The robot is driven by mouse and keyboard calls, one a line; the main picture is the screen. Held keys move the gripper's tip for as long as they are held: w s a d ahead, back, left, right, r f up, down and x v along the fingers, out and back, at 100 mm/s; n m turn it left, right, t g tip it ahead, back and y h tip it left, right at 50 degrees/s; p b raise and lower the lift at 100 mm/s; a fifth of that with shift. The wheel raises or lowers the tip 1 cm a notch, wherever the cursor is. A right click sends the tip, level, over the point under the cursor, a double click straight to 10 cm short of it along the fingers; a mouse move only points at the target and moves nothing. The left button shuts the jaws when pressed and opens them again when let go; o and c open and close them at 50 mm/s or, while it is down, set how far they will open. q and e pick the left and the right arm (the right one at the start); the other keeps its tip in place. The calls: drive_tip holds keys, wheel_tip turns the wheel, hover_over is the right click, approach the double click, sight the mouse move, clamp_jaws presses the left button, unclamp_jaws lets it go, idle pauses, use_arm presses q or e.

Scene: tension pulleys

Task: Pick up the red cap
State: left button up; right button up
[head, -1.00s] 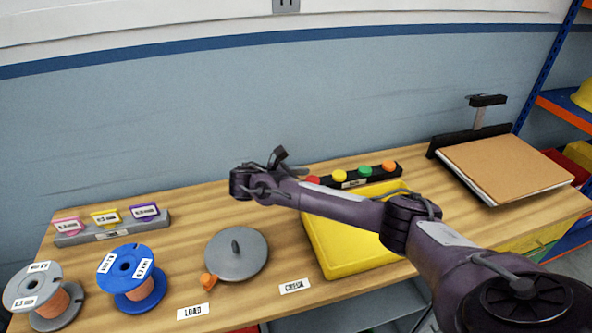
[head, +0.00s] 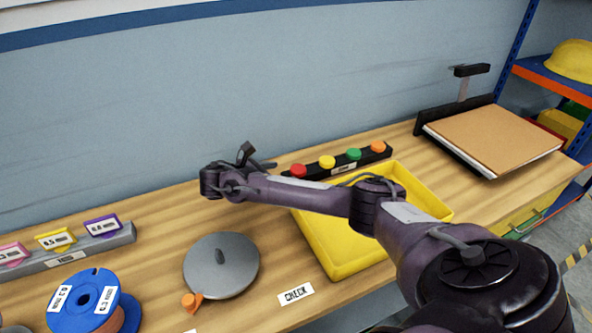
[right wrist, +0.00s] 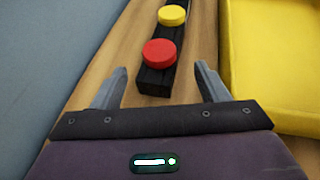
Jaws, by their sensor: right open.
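The red cap (head: 298,171) sits at the left end of a black rack (head: 335,165) on the workbench. The red cap (right wrist: 159,53) also shows in the right wrist view, at the near end of the rack. My right gripper (right wrist: 161,84) is open and empty, its two fingers apart, with the cap ahead of it and roughly between them in the picture. In the head view the arm's end with the right gripper (head: 256,158) is left of the cap and apart from it. My left gripper is not in view.
Yellow (head: 327,162), green (head: 353,154) and orange (head: 377,147) caps share the rack. A yellow tray (head: 345,262) lies just in front. A grey disc (head: 221,265) and blue spool (head: 88,302) are left. The wall (head: 200,100) is close behind.

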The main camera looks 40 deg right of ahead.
drive_tip(key=x, duration=0.4)
drive_tip(key=shift+d+r+p, duration=0.2)
drive_tip(key=shift+d+p, duration=0.2)
drive_tip(key=shift+d, duration=0.1)
drive_tip(key=shift+d+f, duration=0.25)
drive_tip(key=shift+d, duration=0.25)
drive_tip(key=c, duration=1.1)
drive_tip(key=shift+o, duration=0.2)
drive_tip(key=shift+r, duration=0.1)
wheel_tip(320, 180, up, 13)
wheel_tip(320, 180, up, 7)
drive_tip(key=p, duration=0.7)
hover_over(300, 167)
drive_tip(key=a, duration=0.3)
drive_tip(key=shift+d, duration=0.25)
